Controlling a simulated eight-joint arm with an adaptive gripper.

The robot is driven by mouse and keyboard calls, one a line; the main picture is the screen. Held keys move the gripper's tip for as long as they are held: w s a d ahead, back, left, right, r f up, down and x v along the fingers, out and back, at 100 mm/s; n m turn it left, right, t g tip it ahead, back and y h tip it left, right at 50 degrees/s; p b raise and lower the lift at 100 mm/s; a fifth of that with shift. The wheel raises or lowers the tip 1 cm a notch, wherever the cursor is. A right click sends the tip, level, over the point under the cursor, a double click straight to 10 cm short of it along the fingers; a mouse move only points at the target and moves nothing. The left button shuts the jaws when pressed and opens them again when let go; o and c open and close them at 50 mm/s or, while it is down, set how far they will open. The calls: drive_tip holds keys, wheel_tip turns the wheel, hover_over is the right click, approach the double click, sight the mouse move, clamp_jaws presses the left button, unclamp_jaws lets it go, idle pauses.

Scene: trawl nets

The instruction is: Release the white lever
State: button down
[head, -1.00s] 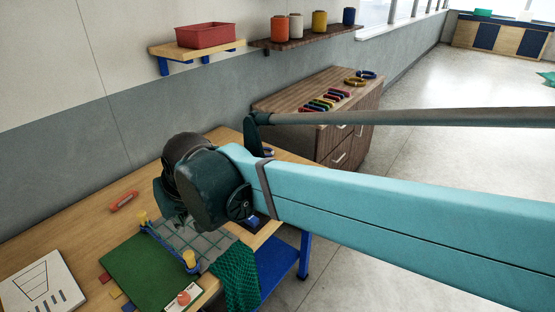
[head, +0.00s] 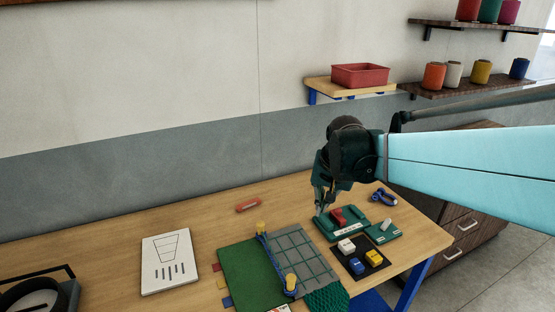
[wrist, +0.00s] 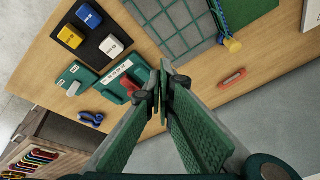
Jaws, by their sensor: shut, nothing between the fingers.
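The white lever (head: 386,225) sits on a small green base at the right of the workbench. It also shows in the wrist view (wrist: 74,89), left of a red lever (wrist: 130,84). The red lever (head: 338,216) stands on a larger green base (head: 351,232) with a white label. My gripper (head: 319,210) points down above the bench, just left of the red lever in the head view. Its fingers (wrist: 159,95) are shut with nothing between them. It is apart from the white lever, with the red lever between them.
A black tray (head: 376,264) with white, blue and yellow labelled blocks lies in front of the levers. A blue-handled tool (head: 383,197) lies behind the white lever. A green mat and grey netting (head: 305,255) lie to the left. Bare bench (head: 200,217) is further left.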

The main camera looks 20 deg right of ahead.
drive_tip(key=w+d+m+g+p, duration=0.1)
drive_tip(key=w+d+m+p, duration=0.25)
drive_tip(key=d, duration=0.75)
drive_tip(key=m+g+y+p, duration=0.2)
drive_tip(key=m+p, duration=0.2)
drive_tip(key=p, duration=0.2)
hover_over(386, 224)
drive_tip(key=w, duration=0.4)
wheel_tip(386, 224, down, 3)
drive_tip(key=s+d+f+m+p, duration=0.1)
drive_tip(key=s+d+f, duration=0.1)
drive_tip(key=d, duration=0.3)
drive_tip(key=s+d+f+m+p, duration=0.2)
drive_tip(key=d+f, duration=0.1)
drive_tip(key=d, duration=0.3)
drive_tip(key=shift+s+f+y, duration=0.15)
drive_tip(key=shift+s+y, duration=0.05)
drive_tip(key=shift+y, duration=0.1)
drive_tip(key=shift+a+f, duration=0.1)
drive_tip(key=shift+f, duration=0.05)
